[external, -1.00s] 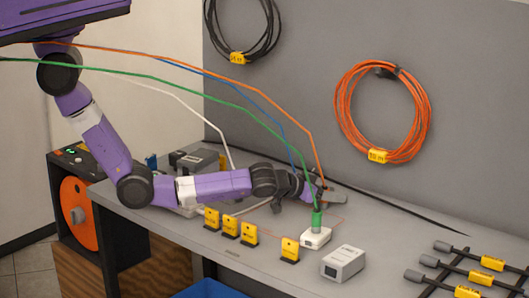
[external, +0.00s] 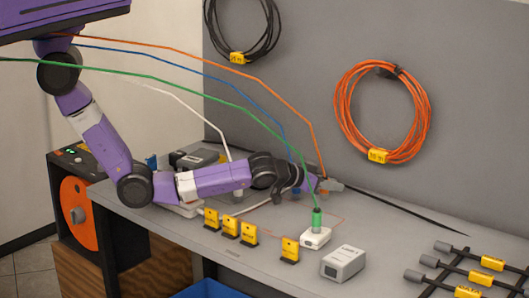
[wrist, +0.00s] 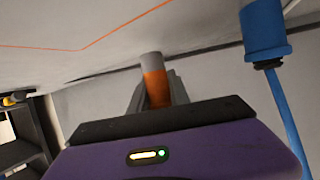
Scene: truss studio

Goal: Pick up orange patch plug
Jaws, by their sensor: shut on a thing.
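The orange patch plug (wrist: 156,86), an orange cylinder with a grey end, sits between my gripper's fingers in the wrist view. My gripper (wrist: 157,90) is shut on it. In the external view my gripper (external: 326,184) is at the back of the bench near the grey panel, a little above the surface. The orange cable (external: 309,122) runs down to it from the upper left. The plug itself is mostly hidden there by the gripper.
A blue plug (wrist: 264,32) with a blue cable is close beside my gripper. A green plug (external: 317,218) stands in a white block (external: 316,238) in front. Several yellow tags (external: 249,235) and a grey box (external: 343,263) stand along the front edge.

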